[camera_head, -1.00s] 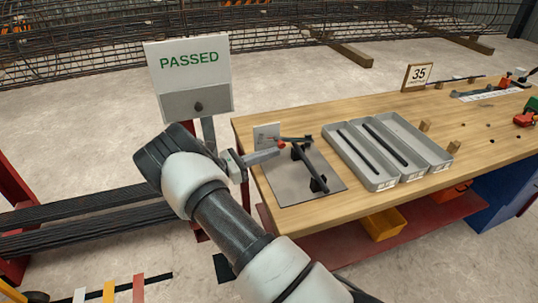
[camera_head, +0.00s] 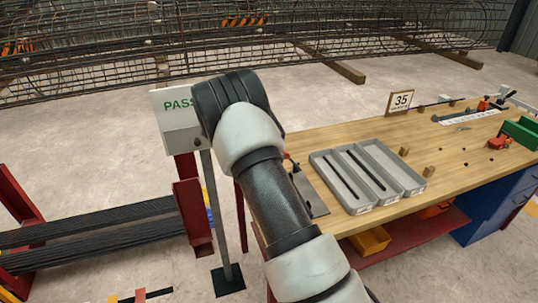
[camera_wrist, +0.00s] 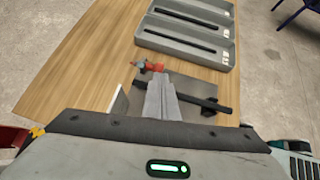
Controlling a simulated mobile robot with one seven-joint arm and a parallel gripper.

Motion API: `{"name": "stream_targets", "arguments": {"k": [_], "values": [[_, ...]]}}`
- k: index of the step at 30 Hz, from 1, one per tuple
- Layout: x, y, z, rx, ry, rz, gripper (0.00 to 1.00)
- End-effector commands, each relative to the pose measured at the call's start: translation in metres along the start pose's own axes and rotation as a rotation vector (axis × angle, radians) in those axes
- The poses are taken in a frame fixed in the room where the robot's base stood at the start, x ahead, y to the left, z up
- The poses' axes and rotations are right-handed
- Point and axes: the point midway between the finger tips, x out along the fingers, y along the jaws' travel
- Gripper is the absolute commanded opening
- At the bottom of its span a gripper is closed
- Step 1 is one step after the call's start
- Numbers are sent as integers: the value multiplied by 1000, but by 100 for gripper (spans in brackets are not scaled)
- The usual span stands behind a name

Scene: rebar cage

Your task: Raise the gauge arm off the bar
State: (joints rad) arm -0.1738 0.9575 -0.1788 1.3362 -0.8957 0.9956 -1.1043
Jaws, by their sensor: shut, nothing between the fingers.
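The gauge stand's grey base plate (camera_wrist: 213,88) lies on the bench in the wrist view. A black bar (camera_wrist: 207,103) lies across it, partly hidden by my fingers. A red tip (camera_wrist: 143,65), apparently the end of the gauge arm, shows just beyond my fingertips; most of the arm is hidden. My gripper (camera_wrist: 160,82) is shut and empty, its grey fingers over the near side of the plate. I cannot tell whether they touch the gauge arm. In the head view my arm hides most of the gauge; the plate's edge (camera_head: 315,199) shows.
A grey tray (camera_head: 374,205) with compartments holding dark bars stands right of the gauge. The wooden bench (camera_head: 440,172) has small wooden blocks and a "35" sign (camera_head: 400,101). A "PASSED" sign (camera_head: 172,128) on a post stands close to my arm on the left.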

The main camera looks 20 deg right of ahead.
Motion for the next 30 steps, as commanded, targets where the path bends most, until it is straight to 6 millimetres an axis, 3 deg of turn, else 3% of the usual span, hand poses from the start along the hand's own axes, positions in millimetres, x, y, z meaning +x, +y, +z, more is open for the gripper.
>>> {"name": "stream_targets", "arguments": {"k": [1,6,15,30], "values": [[-1,-3,18,12,47,1,0],[8,-7,40,32,202,20,0],[32,-14,75,24,188,20,0],[70,-22,108,23,188,21,0]]}}
